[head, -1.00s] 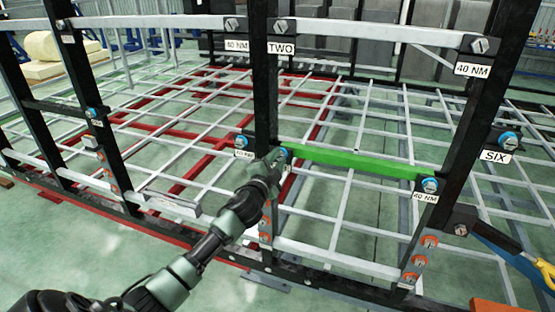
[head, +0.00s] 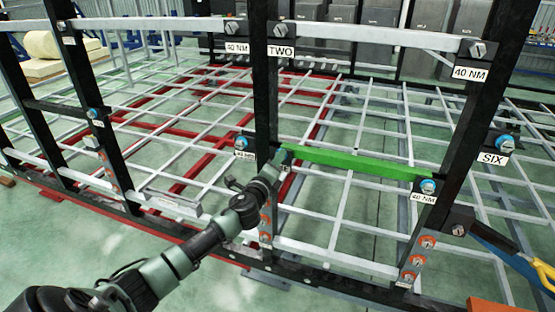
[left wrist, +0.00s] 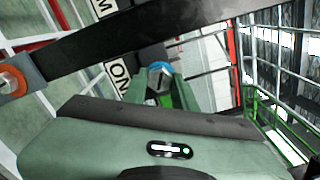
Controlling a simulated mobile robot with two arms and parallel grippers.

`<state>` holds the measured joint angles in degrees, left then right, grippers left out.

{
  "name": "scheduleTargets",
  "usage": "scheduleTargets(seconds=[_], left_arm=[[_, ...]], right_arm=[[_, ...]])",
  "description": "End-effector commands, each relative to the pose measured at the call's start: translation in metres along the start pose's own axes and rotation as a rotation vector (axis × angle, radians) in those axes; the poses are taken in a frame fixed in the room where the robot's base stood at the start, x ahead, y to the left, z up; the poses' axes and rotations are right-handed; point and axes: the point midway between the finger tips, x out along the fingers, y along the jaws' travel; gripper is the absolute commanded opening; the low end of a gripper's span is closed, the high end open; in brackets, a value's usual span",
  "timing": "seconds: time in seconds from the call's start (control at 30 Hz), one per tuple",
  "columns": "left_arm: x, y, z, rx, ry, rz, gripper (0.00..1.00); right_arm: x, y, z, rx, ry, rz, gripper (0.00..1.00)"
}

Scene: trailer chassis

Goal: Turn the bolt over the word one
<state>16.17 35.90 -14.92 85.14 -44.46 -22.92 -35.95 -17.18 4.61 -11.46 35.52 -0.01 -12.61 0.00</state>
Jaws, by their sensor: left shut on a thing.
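The bolt with a blue collar and grey head (left wrist: 160,72) shows between my left fingers in the left wrist view. Beside it is a white label (left wrist: 119,80) on which "ON" can be read; the rest is covered. In the head view my left gripper (head: 284,158) is at the left end of the green bar (head: 350,160), on the black post, and hides most of the bolt and its label. My left gripper, also seen in the left wrist view (left wrist: 159,88), is shut on the bolt head. My right gripper is out of view.
Black posts and grey rails form the frame around my arm. Green floor lies open at lower left.

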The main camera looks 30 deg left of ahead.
Motion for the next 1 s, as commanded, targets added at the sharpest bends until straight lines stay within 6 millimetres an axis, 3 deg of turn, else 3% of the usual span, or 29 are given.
scheduleTargets(seconds=[0.5,1.0], left_arm=[[-0.003,0.007,-0.006,0.421,0.013,0.01,0.0],[-0.003,0.007,-0.007,0.562,0.015,0.008,0.0]], right_arm=[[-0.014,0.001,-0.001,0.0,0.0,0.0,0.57],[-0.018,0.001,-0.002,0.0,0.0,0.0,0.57]])
